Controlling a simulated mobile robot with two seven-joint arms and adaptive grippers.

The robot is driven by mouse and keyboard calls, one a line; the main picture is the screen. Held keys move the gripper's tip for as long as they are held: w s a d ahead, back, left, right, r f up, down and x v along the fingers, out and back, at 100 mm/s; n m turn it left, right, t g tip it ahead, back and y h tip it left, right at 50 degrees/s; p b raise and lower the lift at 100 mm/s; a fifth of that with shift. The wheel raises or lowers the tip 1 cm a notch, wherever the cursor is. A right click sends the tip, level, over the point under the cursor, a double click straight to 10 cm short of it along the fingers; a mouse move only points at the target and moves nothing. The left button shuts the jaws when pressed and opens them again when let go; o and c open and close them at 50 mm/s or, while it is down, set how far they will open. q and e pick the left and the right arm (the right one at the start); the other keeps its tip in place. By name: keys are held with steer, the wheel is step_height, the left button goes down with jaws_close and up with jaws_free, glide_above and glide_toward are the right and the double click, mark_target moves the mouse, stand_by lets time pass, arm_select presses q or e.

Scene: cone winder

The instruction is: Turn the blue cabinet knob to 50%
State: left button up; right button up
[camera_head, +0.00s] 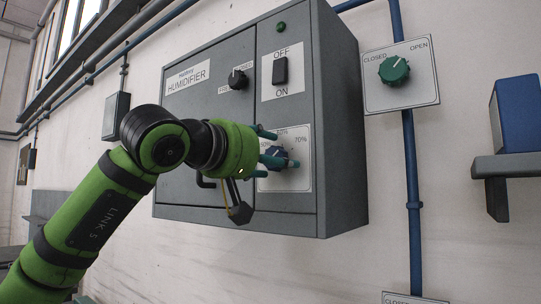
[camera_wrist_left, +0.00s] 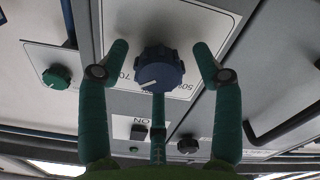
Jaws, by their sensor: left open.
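The blue knob (camera_head: 275,157) sits on a white dial plate (camera_head: 299,177) at the lower right of the grey humidifier cabinet (camera_head: 222,120). Labels 60% and 70% show around it. In the left wrist view the blue knob (camera_wrist_left: 159,70) is centred, its white pointer line slanting to the lower left, on the side of the 70 label. My left gripper (camera_head: 272,152) is open in front of the plate. In the wrist view its teal fingers (camera_wrist_left: 160,54) stand on either side of the knob with gaps, and a third finger is below. My right gripper is not in view.
On the cabinet are a black knob (camera_head: 238,80), an OFF/ON switch (camera_head: 280,71) and a dark handle (camera_head: 206,181). A green valve knob (camera_head: 394,70) is on a plate to the right, over a blue pipe (camera_head: 411,170). A shelf (camera_head: 505,166) holds a blue box (camera_head: 517,114).

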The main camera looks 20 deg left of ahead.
arm_select(q)
steer(key=c, duration=1.2)
steer(key=shift+o, duration=0.2)
steer(key=shift+n, duration=0.4)
steer(key=n+b, duration=0.4)
steer(key=n, duration=1.5)
steer(key=shift+f, duration=0.1)
steer(key=shift+f+n, duration=0.1)
steer(key=shift+n, duration=0.2)
steer(key=o, duration=1.2)
steer(key=shift+c, duration=0.2)
